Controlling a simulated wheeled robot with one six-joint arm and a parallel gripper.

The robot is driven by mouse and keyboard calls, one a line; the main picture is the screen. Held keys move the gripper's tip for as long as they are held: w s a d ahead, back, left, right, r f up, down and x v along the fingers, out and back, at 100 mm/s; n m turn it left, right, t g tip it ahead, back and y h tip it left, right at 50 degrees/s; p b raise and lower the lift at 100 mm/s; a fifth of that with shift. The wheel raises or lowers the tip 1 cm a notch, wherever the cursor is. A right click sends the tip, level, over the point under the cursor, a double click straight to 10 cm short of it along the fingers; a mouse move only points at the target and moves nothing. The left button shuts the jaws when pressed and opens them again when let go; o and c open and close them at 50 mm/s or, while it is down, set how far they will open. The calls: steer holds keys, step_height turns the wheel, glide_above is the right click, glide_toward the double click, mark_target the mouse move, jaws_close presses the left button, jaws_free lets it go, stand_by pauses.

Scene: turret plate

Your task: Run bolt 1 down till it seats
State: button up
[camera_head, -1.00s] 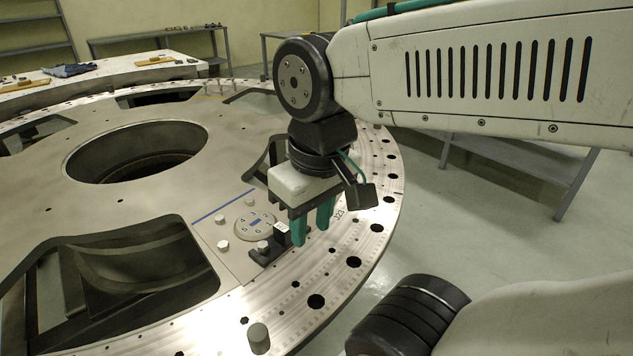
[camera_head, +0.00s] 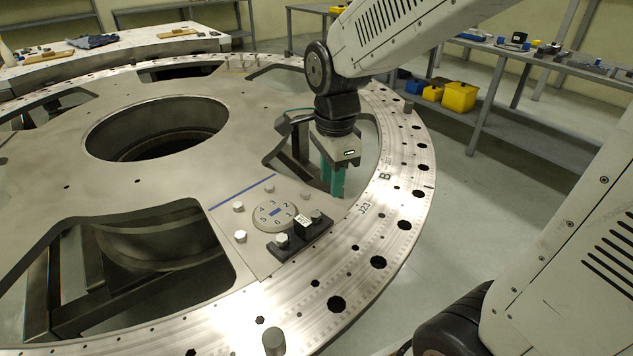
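A round numbered disc (camera_head: 275,217) is set in a flat panel of the turret plate (camera_head: 75,185). Several hex-headed bolts stand around it, among them one at the left (camera_head: 238,206), one at the lower left (camera_head: 240,237), one in front (camera_head: 282,240) and one at the right (camera_head: 316,216). Which is bolt 1 is not clear. A small black block with a white label (camera_head: 303,228) stands on a black bracket beside the disc. My gripper (camera_head: 334,190) points down beyond the bracket, over the edge of an opening, apart from the bolts. Its teal fingers overlap in this view; nothing shows between them.
The plate has a large round hole (camera_head: 160,130) and wide cut-outs. A grey peg (camera_head: 273,341) stands on the near rim. A shelf with yellow bins (camera_head: 460,97) is at the right, a bench (camera_head: 110,65) at the back left.

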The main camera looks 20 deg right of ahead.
mark_target(315, 214)
steer(key=w+f+m, duration=0.2)
steer(key=w+a+f+m, duration=0.1)
steer(key=w+f+m, duration=0.1)
steer(key=m, duration=0.1)
steer(key=shift+w+f, duration=0.1)
steer(key=shift+w, duration=0.15)
steer(key=shift+w+f+m, duration=0.3)
steer(key=shift+f+m, duration=0.25)
steer(key=shift+m, duration=0.15)
step_height(315, 214, down, 7)
steer(key=shift+w+r+n, duration=0.1)
steer(key=shift+r+n, duration=0.05)
steer(key=shift+n, duration=1.45)
steer(key=n, duration=1)
steer(key=shift+n, duration=0.3)
steer(key=n, duration=0.4)
steer(key=shift+n, duration=0.3)
steer(key=n, duration=0.4)
steer(key=shift+n, duration=0.3)
steer(key=n, duration=0.4)
steer(key=shift+n, duration=0.3)
steer(key=n, duration=0.8)
